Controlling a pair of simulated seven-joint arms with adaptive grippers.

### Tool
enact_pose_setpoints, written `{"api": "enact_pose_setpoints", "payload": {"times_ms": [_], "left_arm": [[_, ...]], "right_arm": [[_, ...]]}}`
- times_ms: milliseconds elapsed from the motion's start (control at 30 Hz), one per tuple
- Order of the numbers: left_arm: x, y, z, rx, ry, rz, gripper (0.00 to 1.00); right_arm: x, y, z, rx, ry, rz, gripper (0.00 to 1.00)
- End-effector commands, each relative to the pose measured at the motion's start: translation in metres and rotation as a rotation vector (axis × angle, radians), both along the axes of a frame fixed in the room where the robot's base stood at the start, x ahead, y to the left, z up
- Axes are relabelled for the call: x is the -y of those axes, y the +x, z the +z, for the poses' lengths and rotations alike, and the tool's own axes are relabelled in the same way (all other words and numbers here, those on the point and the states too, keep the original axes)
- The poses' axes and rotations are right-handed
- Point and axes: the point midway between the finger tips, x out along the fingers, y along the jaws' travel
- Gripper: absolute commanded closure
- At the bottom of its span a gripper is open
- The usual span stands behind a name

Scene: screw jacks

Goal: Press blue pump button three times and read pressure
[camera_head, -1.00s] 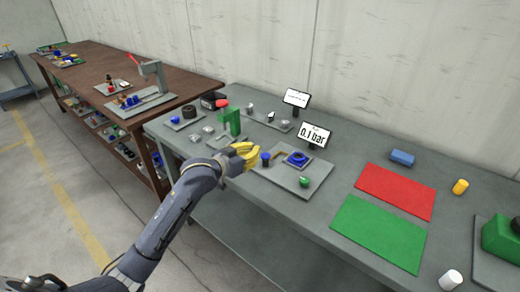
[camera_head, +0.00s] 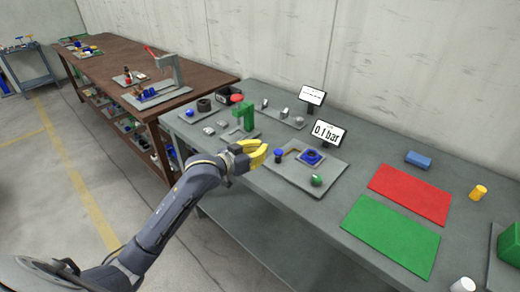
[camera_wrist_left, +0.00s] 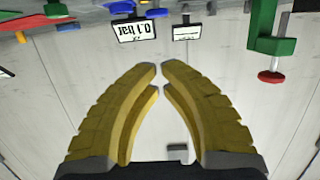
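A grey plate (camera_head: 290,182) on the bench carries a blue-topped knob (camera_head: 278,154), a larger round blue part (camera_head: 312,157) and a green ball-like knob (camera_head: 317,180). The blue-topped knob looks like the pump button. A display (camera_head: 326,133) behind the plate reads 0.1 bar; it shows upside down in the left wrist view (camera_wrist_left: 137,30). My left gripper (camera_head: 265,152) has yellow fingers and is just left of the blue-topped knob, seemingly apart from it. In the left wrist view its fingertips (camera_wrist_left: 159,70) nearly meet, with nothing between them. My right gripper is not in view.
A green stand with a red top (camera_head: 244,115) is behind my left gripper. A second display (camera_head: 312,96) stands farther back. Red (camera_head: 410,194) and green (camera_head: 391,236) mats lie to the right, with a blue block (camera_head: 418,160) and a yellow cylinder (camera_head: 478,192). A wall closes the back.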

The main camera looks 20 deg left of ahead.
Motion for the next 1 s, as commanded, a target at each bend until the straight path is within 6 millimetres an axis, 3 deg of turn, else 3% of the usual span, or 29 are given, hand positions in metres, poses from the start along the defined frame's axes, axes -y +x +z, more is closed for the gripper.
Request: {"api": "enact_pose_setpoints", "payload": {"times_ms": [333,667,867,1000], "left_arm": [[0.002,0.001,0.021,-0.006,0.003,-0.001,1.0],[0.002,0.003,0.02,-0.009,0.002,-0.001,1.0],[0.009,0.02,0.016,-0.009,0.0,0.0,1.0],[0.017,0.041,0.011,-0.008,-0.003,-0.001,1.0]], "right_arm": [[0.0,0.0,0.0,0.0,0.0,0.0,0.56],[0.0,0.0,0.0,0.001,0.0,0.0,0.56],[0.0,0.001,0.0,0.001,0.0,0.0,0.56],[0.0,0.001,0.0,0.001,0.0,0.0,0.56]]}}
